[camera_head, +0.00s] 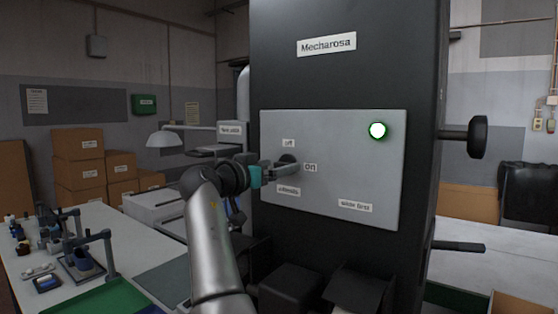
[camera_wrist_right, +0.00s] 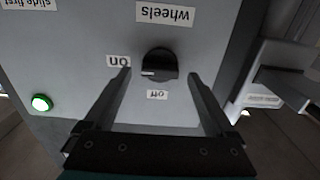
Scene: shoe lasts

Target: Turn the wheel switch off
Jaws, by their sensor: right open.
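The wheel switch is a round black knob (camera_wrist_right: 160,64) on a grey panel (camera_head: 335,145). It also shows partly behind my gripper in the head view (camera_head: 287,159). Its white mark points toward the "on" label (camera_wrist_right: 118,61); the "off" label (camera_wrist_right: 157,95) is on another side of it. A "wheels" label (camera_wrist_right: 165,14) is beside the knob, upside down in the wrist view. My right gripper (camera_head: 286,168) is open in front of the panel, its fingertips (camera_wrist_right: 159,74) to either side of the knob. Whether they touch it I cannot tell. My left gripper is out of view.
A lit green-rimmed lamp (camera_head: 377,130) is on the panel's upper right.

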